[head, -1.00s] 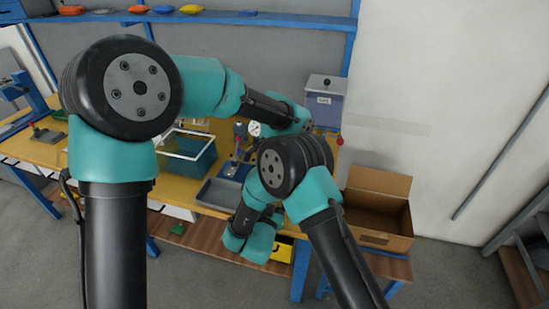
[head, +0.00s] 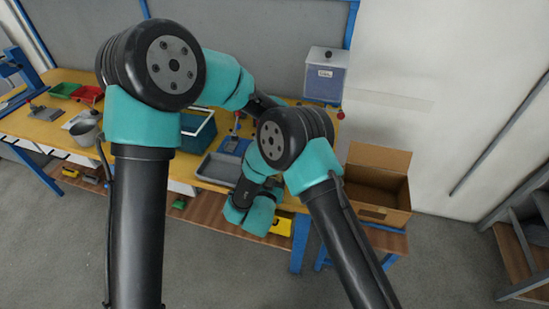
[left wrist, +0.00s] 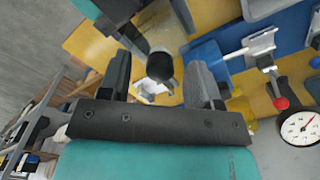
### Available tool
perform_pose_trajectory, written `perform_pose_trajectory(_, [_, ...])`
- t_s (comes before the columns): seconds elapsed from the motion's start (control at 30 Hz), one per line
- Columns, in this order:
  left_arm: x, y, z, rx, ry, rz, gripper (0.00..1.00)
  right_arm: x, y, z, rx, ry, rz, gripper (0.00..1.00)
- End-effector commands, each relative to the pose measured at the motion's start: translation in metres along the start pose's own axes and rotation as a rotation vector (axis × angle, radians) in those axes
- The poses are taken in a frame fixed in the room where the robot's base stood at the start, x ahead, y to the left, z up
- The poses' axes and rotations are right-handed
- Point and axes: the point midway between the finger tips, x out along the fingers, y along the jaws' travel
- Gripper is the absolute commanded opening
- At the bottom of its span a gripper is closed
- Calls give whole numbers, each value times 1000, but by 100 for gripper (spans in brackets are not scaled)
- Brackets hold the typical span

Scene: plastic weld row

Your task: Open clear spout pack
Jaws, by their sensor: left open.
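My left gripper (left wrist: 160,66) shows in the left wrist view with its two dark fingers apart. A pale, partly clear object (left wrist: 155,84) shows between and beyond the fingers. It may be the spout pack, but I cannot tell for certain. A dark rounded cylinder (left wrist: 161,65) stands beside it, and I cannot tell what it belongs to. In the head view both grippers and the pack are hidden behind my arms.
A round dial gauge (left wrist: 300,128) and a red-knobbed metal clamp (left wrist: 270,62) lie at the right in the wrist view. The head view shows a grey tray (head: 218,170), blue-green bin (head: 203,132), metal pot (head: 86,131), labelled box (head: 325,78) and open cardboard box (head: 377,190).

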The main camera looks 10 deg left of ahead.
Motion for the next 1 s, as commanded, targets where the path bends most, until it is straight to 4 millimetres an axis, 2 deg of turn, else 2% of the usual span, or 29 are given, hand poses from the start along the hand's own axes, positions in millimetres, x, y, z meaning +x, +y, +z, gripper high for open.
perform_pose_trajectory(0.07, [0,0,0,0,0,0,52,0,0,0,-1,-1,0,21])
perform_pose_trajectory(0.6, [0,0,0,0,0,0,0,0,0,1,-1,-1,0,21])
perform_pose_trajectory(1.0, [-1,0,0,0,0,0,0,0,0,0,-1,-1,0,21])
